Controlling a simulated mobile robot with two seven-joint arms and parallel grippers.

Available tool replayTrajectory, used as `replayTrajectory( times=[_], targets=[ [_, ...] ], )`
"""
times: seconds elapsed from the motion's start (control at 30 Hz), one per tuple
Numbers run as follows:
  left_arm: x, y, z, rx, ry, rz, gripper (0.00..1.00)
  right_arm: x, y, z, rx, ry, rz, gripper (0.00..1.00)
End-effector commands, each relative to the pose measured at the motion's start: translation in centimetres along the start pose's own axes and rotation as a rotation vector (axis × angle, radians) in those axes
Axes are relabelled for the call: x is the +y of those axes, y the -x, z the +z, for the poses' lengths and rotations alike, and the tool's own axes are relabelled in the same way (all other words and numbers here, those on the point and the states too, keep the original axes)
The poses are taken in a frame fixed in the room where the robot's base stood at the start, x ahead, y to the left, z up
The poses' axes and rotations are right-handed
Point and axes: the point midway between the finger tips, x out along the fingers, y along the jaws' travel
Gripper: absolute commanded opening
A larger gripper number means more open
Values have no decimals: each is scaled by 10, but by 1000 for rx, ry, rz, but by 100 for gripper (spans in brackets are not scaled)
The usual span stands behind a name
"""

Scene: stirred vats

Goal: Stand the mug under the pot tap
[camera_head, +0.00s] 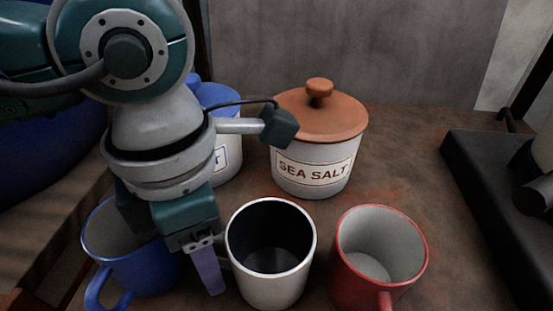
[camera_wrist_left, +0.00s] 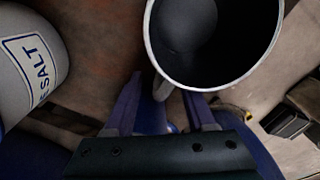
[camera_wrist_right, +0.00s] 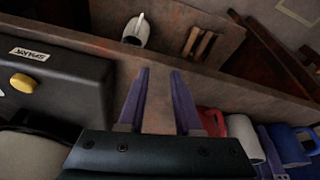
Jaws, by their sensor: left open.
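A white mug (camera_head: 292,278) with a dark inside stands upright on the worktop between a blue mug (camera_head: 140,268) and a red mug (camera_head: 378,270). Its handle points left, toward my left gripper (camera_head: 212,285). In the left wrist view my left gripper (camera_wrist_left: 160,98) is open, and the white mug's handle (camera_wrist_left: 160,86) shows between or just beyond its fingertips. I cannot tell whether they touch. My right gripper (camera_wrist_right: 159,78) shows only in its own wrist view, open and empty. I cannot make out the pot tap.
A sea salt jar (camera_head: 318,165) with a brown lid stands behind the mugs, beside a blue-lidded jar (camera_head: 222,100). A black unit (camera_head: 480,190) stands at the right. The right wrist view shows a black box (camera_wrist_right: 60,85) with a yellow knob and another white mug (camera_wrist_right: 137,30).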

Motion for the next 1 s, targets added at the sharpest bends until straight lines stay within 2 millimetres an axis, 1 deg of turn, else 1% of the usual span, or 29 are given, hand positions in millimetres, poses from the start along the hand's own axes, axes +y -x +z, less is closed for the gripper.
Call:
replayTrajectory(
  times=[0.03, 0.07, 0.4, 0.5, 1.0],
  targets=[
    [0, 0, 0, 0, 0, 0, 52, 0, 0, 0, 0, 0, 0, 33],
    [0, 0, 0, 0, 0, 0, 48, 0, 0, 0, 0, 0, 0, 33],
    [0, 1, 0, 0, 1, 0, 10, 0, 0, 0, 0, 0, 0, 33],
    [0, 1, 0, -1, 1, 0, 0, 0, 0, 0, 0, 0, 0, 33],
    [0, 1, 0, -1, 1, 0, 0, 0, 0, 0, 0, 0, -1, 33]
  ],
)
